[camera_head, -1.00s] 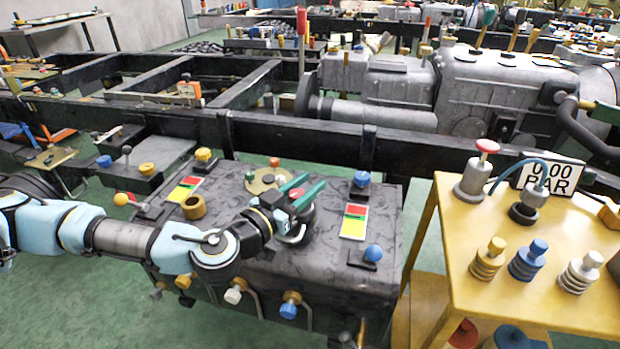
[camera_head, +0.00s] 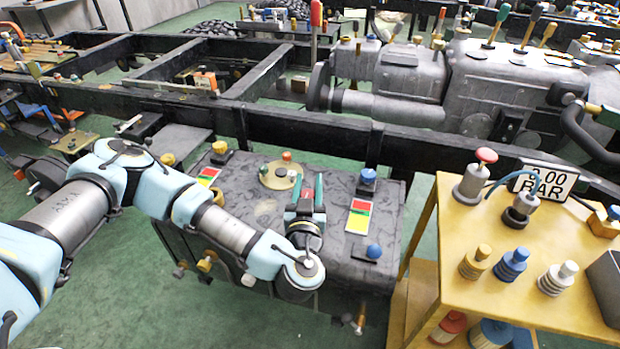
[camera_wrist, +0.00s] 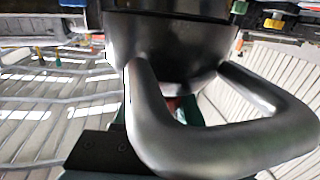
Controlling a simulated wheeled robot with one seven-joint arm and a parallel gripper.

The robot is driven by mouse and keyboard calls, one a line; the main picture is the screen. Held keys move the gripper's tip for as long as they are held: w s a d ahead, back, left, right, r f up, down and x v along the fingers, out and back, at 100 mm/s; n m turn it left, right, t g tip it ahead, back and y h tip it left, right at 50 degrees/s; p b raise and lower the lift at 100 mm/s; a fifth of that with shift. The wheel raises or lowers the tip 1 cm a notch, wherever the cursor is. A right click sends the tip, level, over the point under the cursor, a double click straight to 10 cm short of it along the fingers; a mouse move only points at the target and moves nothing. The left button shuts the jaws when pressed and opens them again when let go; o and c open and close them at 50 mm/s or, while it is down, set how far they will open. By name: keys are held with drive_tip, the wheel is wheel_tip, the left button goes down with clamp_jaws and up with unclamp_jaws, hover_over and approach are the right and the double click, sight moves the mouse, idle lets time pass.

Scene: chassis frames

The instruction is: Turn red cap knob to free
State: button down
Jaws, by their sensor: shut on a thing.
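My gripper (camera_head: 307,190) is over the top of the dark tank (camera_head: 258,215), its two green fingers pointing toward the frame rail. The fingers are shut on a red cap knob (camera_head: 307,193), of which only a small red patch shows between them. Its base and any mark are hidden by the gripper. To its right lies a red, yellow and green plate (camera_head: 361,216). In the wrist view, a dark bent metal bar and a round body fill the middle; only a bit of red and green shows behind them.
A brass disc with an orange-red knob (camera_head: 287,156) is just behind my gripper. A blue cap (camera_head: 367,176) and blue ball lever (camera_head: 373,251) stand to the right. The yellow bench (camera_head: 440,225) is farther right. The black frame rail (camera_head: 300,130) runs behind.

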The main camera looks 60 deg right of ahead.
idle(0.4)
drive_tip(key=shift+c, duration=2.3)
unclamp_jaws()
